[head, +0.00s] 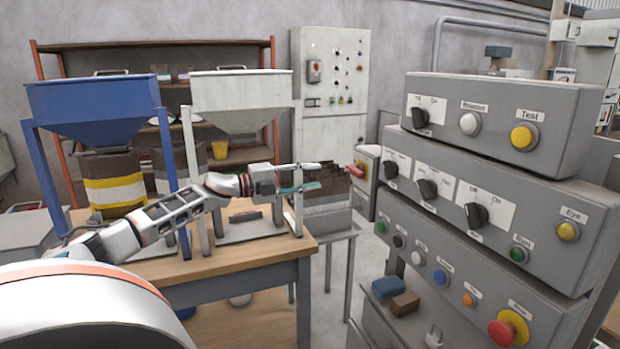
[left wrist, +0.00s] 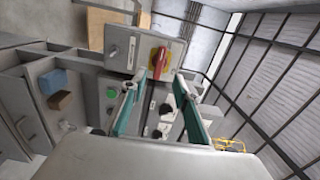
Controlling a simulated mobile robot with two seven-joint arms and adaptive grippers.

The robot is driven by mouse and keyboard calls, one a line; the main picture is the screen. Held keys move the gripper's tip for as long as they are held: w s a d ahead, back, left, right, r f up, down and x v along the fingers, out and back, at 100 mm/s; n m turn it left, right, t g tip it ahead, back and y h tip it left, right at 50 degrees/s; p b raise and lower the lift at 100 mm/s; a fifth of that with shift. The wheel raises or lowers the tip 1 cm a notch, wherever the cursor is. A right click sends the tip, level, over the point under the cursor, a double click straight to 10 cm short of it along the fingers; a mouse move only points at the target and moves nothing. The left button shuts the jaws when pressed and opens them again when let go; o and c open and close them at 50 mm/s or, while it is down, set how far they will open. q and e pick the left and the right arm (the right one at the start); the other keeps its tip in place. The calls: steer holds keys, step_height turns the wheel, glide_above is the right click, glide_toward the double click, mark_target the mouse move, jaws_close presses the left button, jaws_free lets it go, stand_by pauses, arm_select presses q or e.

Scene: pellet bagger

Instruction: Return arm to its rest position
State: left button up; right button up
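My left arm (head: 165,215) comes in from the left in the head view and stretches to the right over the wooden table. My left gripper (head: 317,176) is at its end, in front of the pale hopper stand. In the left wrist view the two teal-edged fingers (left wrist: 160,80) stand apart with nothing between them. Beyond the fingertips is a red rotary handle (left wrist: 158,62) on a yellow plate; it also shows in the head view (head: 355,171), to the right of the gripper. The gripper looks apart from it. My right gripper is in neither view.
A tiered grey control panel (head: 500,190) with knobs and buttons fills the right side. Blue and brown blocks (head: 388,287) lie below it. A cabinet (head: 330,90) stands behind.

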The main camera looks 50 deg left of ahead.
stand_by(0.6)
arm_select(q)
steer(key=s+d+f+n+y, duration=0.1)
steer(key=s+d+f+n, duration=0.2)
steer(key=d+f, duration=0.55)
steer(key=s+d+f+n+g+y, duration=0.1)
steer(key=s+d+f+n, duration=0.25)
steer(key=f, duration=1.05)
steer(key=s+d+f+n+y, duration=0.1)
steer(key=s+d+f+n, duration=0.35)
steer(key=f, duration=0.75)
steer(key=s+d+f+n+g, duration=0.1)
steer(key=s+d+f+n, duration=0.1)
steer(key=s+d+f, duration=0.2)
steer(key=s+d+f+n+g+y, duration=0.1)
steer(key=s+d+f, duration=0.4)
steer(key=d, duration=0.8)
steer(key=s+d+f+n+g, duration=0.3)
steer(key=s+d+f+n, duration=0.1)
steer(key=s+d, duration=0.4)
steer(key=shift+s+d+f, duration=0.4)
steer(key=shift+s, duration=0.5)
